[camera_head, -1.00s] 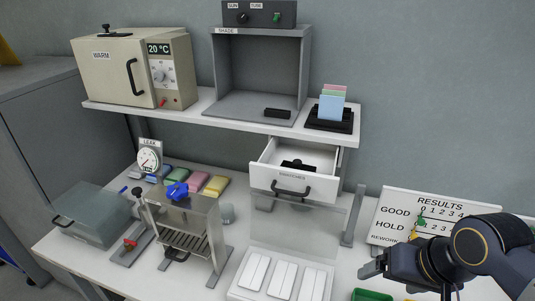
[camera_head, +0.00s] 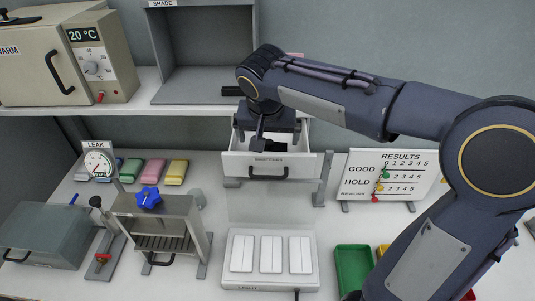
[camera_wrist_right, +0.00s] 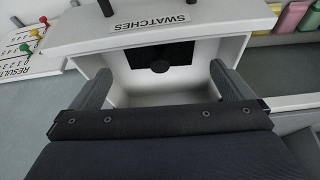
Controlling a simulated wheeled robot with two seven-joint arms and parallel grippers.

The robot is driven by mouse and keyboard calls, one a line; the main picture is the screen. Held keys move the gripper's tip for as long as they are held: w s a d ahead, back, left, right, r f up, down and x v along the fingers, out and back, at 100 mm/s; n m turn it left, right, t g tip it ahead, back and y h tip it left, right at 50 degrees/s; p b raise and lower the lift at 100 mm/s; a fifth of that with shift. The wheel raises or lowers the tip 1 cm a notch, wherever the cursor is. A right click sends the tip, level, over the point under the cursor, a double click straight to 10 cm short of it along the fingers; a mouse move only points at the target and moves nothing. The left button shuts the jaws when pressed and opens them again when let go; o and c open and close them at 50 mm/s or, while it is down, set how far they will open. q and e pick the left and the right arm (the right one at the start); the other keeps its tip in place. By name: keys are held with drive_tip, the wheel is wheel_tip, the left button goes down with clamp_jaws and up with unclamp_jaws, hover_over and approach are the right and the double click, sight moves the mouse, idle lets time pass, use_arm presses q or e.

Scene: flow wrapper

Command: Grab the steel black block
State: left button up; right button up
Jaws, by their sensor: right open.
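The drawer (camera_head: 266,165) marked SWATCHES is open under the shelf. In the right wrist view, a black block (camera_wrist_right: 178,53) with a round dark knob (camera_wrist_right: 160,66) lies inside the drawer (camera_wrist_right: 135,96). My right gripper (camera_head: 266,135) is at the drawer opening, pointing down into it. In the wrist view my right gripper (camera_wrist_right: 160,70) is open, with one finger on either side of the knob and nothing held. My left gripper is not in view.
The shelf edge (camera_head: 180,111) and the shade box (camera_head: 205,65) are close behind my right arm. A light panel (camera_head: 232,284) with white blocks stands below the drawer. A green bin (camera_head: 353,270) and the results board (camera_head: 400,172) are to the right.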

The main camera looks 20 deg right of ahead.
sight(269, 141)
drive_tip(key=b+x, duration=0.1)
drive_tip(key=x, duration=0.2)
drive_tip(key=shift+w+f+b, duration=0.2)
drive_tip(key=shift+b, duration=0.1)
drive_tip(key=shift+w+d+f, duration=0.1)
drive_tip(key=shift+d+f, duration=0.05)
drive_tip(key=shift+f, duration=0.25)
drive_tip(key=c, duration=1.5)
drive_tip(key=shift+w+r, duration=0.1)
drive_tip(key=shift+r, duration=0.05)
drive_tip(key=shift+c, duration=0.3)
